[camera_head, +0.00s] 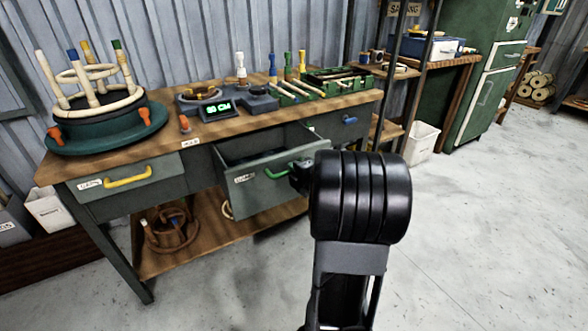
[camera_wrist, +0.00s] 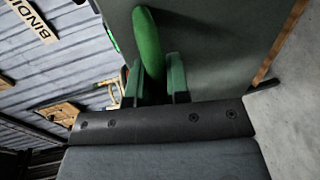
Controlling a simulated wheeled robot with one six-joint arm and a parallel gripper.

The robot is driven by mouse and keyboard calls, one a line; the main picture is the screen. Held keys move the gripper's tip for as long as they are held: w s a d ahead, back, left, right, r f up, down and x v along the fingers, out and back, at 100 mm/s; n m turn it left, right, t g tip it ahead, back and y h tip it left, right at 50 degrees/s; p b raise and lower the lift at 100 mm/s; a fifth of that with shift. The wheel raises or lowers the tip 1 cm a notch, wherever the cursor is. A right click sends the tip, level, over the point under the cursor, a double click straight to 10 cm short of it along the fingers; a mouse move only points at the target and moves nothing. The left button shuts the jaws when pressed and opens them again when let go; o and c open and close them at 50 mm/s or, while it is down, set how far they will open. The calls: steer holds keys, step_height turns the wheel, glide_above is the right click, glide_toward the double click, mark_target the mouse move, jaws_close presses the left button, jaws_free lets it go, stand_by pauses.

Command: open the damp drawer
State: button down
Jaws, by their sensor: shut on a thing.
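The grey-green drawer (camera_head: 250,194) with a small white label, in the middle of the workbench, stands pulled out, and its dark inside shows. The label's wording is too small to read surely. Its green handle (camera_head: 277,173) is partly hidden by my arm. My gripper (camera_head: 298,178) is at the right end of this handle, mostly behind my black wrist. In the wrist view, the two fingers of my gripper (camera_wrist: 156,82) are on either side of the green handle (camera_wrist: 148,38), shut on it, with the drawer front (camera_wrist: 215,45) behind.
The workbench (camera_head: 165,160) carries a round green jig with rattan pieces (camera_head: 98,110), a display (camera_head: 217,109) and a green rack (camera_head: 345,80). A closed drawer with a yellow handle (camera_head: 128,176) is at left; a blue-handled one (camera_head: 350,119) is at right. Floor (camera_head: 470,220) is clear at right.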

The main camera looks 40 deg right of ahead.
steer(key=shift+a, duration=0.1)
steer(key=c, duration=1.1)
jaws_free()
steer(key=shift+s, duration=0.1)
steer(key=p+v, duration=0.1)
steer(key=v, duration=1.2)
steer(key=shift+s, duration=0.3)
steer(key=shift+p, duration=0.3)
